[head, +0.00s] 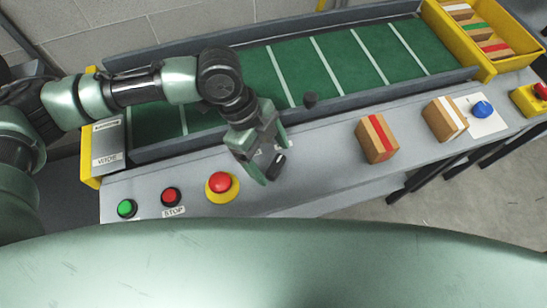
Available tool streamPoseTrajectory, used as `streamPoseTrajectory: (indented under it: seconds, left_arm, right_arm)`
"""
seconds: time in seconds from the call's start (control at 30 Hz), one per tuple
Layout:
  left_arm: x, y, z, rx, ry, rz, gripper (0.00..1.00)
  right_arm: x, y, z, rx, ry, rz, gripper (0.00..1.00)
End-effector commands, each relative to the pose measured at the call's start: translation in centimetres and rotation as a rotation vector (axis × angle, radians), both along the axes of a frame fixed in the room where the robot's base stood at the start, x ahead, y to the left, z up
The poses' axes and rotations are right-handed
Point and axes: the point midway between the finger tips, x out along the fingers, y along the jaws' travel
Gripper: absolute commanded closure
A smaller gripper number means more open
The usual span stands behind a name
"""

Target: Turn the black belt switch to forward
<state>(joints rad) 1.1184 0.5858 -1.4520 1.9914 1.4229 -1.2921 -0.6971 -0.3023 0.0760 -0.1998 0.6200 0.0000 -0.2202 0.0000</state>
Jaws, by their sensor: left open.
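A small black switch knob (278,163), which looks like the belt switch, stands on the grey front panel of the conveyor, right of the red mushroom button. My left gripper (273,160) reaches down over it from the left and is open. One pale green finger is on the knob's left side and the other is behind it on the right. I cannot tell whether either finger touches the knob. The gripper partly hides the switch, and its pointer and labels cannot be read. My right gripper is not in view.
A green button (127,208), a red stop button (171,196) and a red mushroom button (221,183) line the panel's left. Two striped boxes (377,139) and a blue button (482,109) are right.

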Motion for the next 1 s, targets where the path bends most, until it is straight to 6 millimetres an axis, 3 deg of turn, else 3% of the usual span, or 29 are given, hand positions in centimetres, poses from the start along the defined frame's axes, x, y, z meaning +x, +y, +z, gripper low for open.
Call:
streamPoseTrajectory:
  seconds: [0.2,0.47,0.6,0.7,1.0]
  left_arm:
    - [-0.3,-0.6,-1.6,0.0,-0.001,0.0,0.18]
    - [-0.3,-0.6,-1.7,0.0,-0.001,0.0,0.18]
    - [-0.3,-0.6,-1.7,0.0,-0.002,0.001,0.57]
    - [-0.3,-0.6,-1.7,-0.001,-0.002,0.001,0.81]
    - [-0.4,-0.6,-1.4,-0.001,0.0,0.04,0.8]
  right_arm:
    - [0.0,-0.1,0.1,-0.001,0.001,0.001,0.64]
    - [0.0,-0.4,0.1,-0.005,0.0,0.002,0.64]
    - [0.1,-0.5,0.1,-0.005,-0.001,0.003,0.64]
    - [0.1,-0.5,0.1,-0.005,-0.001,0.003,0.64]
    - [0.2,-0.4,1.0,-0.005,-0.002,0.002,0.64]
